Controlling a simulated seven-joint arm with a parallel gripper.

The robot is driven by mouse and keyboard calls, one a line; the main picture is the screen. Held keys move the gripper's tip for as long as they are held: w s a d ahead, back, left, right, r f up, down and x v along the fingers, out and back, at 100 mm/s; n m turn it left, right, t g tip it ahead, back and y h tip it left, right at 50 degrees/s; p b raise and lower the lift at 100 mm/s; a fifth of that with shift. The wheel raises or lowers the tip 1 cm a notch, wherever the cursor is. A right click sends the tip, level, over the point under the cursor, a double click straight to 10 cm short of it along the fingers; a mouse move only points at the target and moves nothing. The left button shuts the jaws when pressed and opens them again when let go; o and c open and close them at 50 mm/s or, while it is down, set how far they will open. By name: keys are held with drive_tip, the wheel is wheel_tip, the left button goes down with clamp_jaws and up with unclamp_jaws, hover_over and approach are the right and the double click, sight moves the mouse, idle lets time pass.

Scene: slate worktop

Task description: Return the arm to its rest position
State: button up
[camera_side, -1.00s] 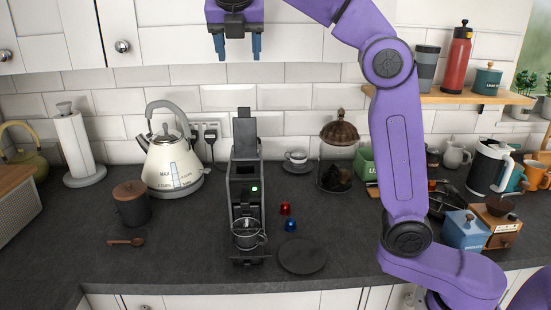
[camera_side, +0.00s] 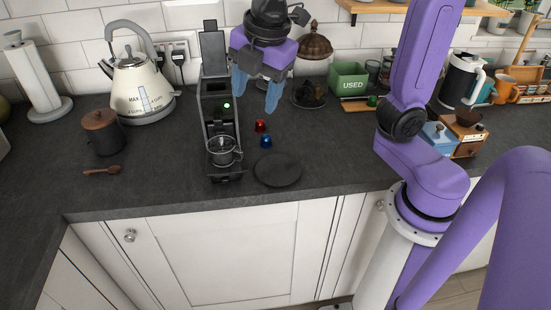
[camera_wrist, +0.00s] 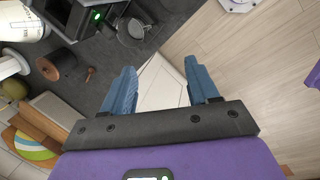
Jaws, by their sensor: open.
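My gripper (camera_side: 255,93) hangs in the air, fingers down and apart with nothing between them. In the side view it appears just right of the coffee machine's upper part, in front of the back wall. In the wrist view the open fingers (camera_wrist: 160,72) frame a white cabinet front. The coffee machine (camera_side: 207,100) has its lid raised and a green light lit. A clear glass cup (camera_side: 223,151) stands on its drip tray; it also shows in the wrist view (camera_wrist: 133,32).
A red capsule (camera_side: 260,125), a blue capsule (camera_side: 266,141) and a dark round plate (camera_side: 278,171) lie right of the machine. A kettle (camera_side: 138,85), canister (camera_side: 101,132) and wooden spoon (camera_side: 102,171) are left. A green USED box (camera_side: 349,79) stands at the back right.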

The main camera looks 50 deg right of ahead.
drive_tip(key=s+d+f+m+g, duration=0.1)
drive_tip(key=s+d+f+m, duration=0.2)
drive_tip(key=s+f, duration=0.3)
drive_tip(key=s+d+f+m+g, duration=0.1)
drive_tip(key=s+d+f+m, duration=0.3)
drive_tip(key=s, duration=0.6)
drive_tip(key=shift+s+d+f+g+y, duration=0.15)
drive_tip(key=shift+s+f+g+y, duration=0.2)
drive_tip(key=shift+f, duration=0.55)
